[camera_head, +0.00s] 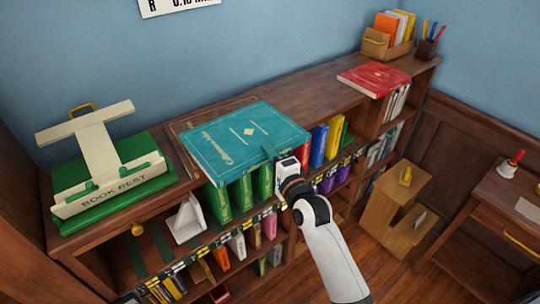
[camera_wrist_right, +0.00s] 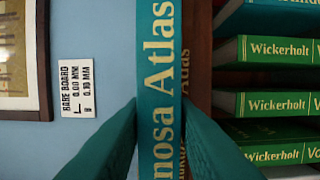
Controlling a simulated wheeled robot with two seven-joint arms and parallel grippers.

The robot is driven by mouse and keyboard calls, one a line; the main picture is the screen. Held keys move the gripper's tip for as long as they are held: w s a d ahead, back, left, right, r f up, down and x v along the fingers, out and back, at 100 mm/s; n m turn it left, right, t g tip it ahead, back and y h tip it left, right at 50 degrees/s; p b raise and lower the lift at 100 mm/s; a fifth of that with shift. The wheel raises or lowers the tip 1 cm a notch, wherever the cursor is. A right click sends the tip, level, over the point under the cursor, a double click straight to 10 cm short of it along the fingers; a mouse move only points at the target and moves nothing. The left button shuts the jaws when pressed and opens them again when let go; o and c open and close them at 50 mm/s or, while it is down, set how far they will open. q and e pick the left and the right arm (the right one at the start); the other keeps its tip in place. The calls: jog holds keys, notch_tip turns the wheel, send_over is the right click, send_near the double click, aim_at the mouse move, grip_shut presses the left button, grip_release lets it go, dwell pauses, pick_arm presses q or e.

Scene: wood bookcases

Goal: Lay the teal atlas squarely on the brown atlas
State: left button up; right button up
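The teal atlas (camera_head: 235,140) lies flat over the brown atlas (camera_head: 187,152) on top of the bookcase. It is offset toward the front right, and brown cover shows along the left and back edges. My right gripper (camera_head: 275,157) is at the teal atlas's front right edge, one finger above and one below. In the right wrist view my fingers (camera_wrist_right: 160,105) close on both faces of the teal spine (camera_wrist_right: 158,60). The brown spine (camera_wrist_right: 185,85) shows right beside it, partly behind a finger. Whether the atlases touch everywhere is hidden. My left gripper is not in view.
A green book rest (camera_head: 115,180) stands left of the atlases. A red book (camera_head: 374,78) lies on the bookcase top at the right, with bare wood (camera_head: 300,95) between. A wooden step stool (camera_head: 395,210) stands right.

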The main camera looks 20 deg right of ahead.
jog(key=o, duration=0.3)
jog(key=shift+s+r, duration=0.1)
jog(key=shift+r, duration=0.1)
jog(key=s+d+b, duration=0.2)
jog(key=s+b, duration=0.1)
jog(key=s, duration=0.8)
notch_tip(320, 180, down, 26)
jog(key=s+n+g+h, duration=0.1)
jog(key=s+n+g, duration=0.1)
jog(key=n+g, duration=0.35)
jog(key=s+f+n+g, duration=0.2)
jog(key=s+f, duration=0.2)
jog(key=f, duration=0.4)
jog(key=s+f+n+g, duration=0.2)
jog(key=s+f, duration=0.2)
jog(key=f, duration=0.3)
jog(key=s+d+f+n+g, duration=0.1)
jog(key=s+f+n+g, duration=0.1)
jog(key=s+f, duration=0.4)
jog(key=s+d+f+n+g+h, duration=0.1)
jog(key=s+f, duration=0.5)
jog(key=s, duration=0.8)
jog(key=s+d+f+n+g+h, duration=0.1)
jog(key=s+f+n+g, duration=0.3)
jog(key=s, duration=0.6)
notch_tip(320, 180, down, 3)
jog(key=shift+d+f+n, duration=0.1)
jog(key=shift+d+n, duration=0.65)
jog(key=shift+n, duration=0.3)
